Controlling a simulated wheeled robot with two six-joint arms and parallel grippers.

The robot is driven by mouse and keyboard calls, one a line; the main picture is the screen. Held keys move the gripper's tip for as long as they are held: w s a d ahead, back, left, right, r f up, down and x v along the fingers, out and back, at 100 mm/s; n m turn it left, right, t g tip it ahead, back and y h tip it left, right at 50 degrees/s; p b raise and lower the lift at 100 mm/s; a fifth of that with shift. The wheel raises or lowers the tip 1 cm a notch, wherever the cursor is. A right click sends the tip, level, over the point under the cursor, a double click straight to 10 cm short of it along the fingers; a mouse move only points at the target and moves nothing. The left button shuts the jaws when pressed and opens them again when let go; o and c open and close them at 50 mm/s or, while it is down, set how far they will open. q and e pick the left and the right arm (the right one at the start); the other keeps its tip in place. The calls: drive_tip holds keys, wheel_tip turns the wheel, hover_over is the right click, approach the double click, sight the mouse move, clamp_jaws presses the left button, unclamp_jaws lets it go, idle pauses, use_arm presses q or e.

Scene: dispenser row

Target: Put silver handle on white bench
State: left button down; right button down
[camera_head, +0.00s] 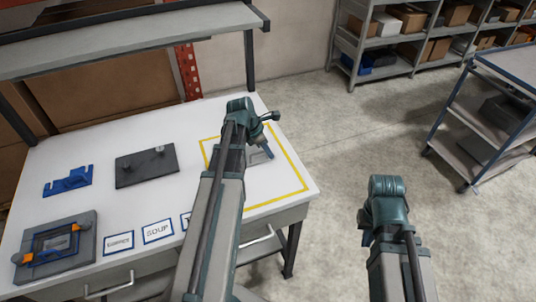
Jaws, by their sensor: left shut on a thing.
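The white bench (130,115) fills the left half of the head view, with a yellow outline (292,165) marked near its right end. My left gripper (266,153) is over the outlined area and is shut on a small grey piece, likely the silver handle (256,158). The piece is close to the bench top, partly hidden by my left arm. I cannot tell whether it touches the surface. My right arm is off the bench over the floor at the right, and its gripper fingers are hidden from view.
A dark plate (147,170), a blue holder (68,181) and a grey fixture with orange clamps (55,245) sit on the bench's left part. Labels, including a SOUP card (158,231), line the front edge. A shelf overhangs the back. A cart (490,120) stands far right.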

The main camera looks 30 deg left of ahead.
use_arm(q)
drive_tip(key=shift+f, duration=0.1)
drive_tip(key=c, duration=0.9)
unclamp_jaws()
drive_tip(key=shift+o, duration=0.2)
drive_tip(key=shift+s+r+p, duration=0.1)
drive_tip(key=shift+r+p, duration=0.4)
drive_tip(key=shift+r, duration=0.15)
drive_tip(key=p+v, duration=1)
drive_tip(key=v, duration=0.1)
drive_tip(key=shift+a, duration=0.15)
